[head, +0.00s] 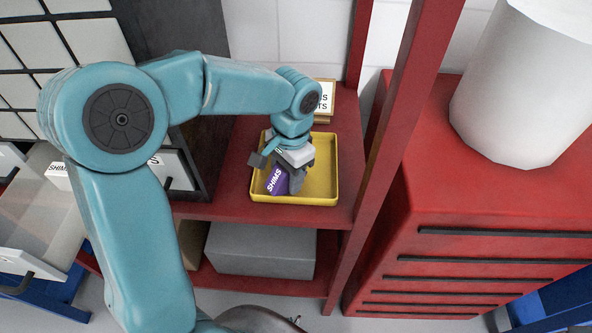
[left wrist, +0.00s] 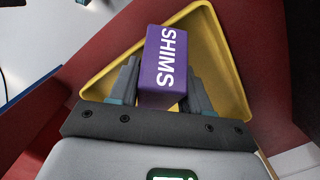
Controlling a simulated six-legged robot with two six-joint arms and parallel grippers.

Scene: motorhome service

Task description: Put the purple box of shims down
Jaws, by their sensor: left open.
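The purple box of shims (head: 277,181), with white "SHIMS" lettering, is inside the yellow tray (head: 321,170) on the red shelf. In the left wrist view the purple box (left wrist: 162,55) stands between the two fingers of my left gripper (left wrist: 163,88). The left gripper (head: 286,178) is open, with a finger on each side of the box. The yellow tray (left wrist: 217,40) surrounds the box in that view. The underside of the box is hidden, so its contact with the tray floor cannot be seen directly. My right gripper is in neither view.
A small labelled box (head: 324,100) stands behind the tray on the red shelf (head: 232,185). A grey box (head: 262,250) is on the lower shelf. A red post (head: 400,110) rises right of the tray. An open drawer (head: 40,215) is at the left.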

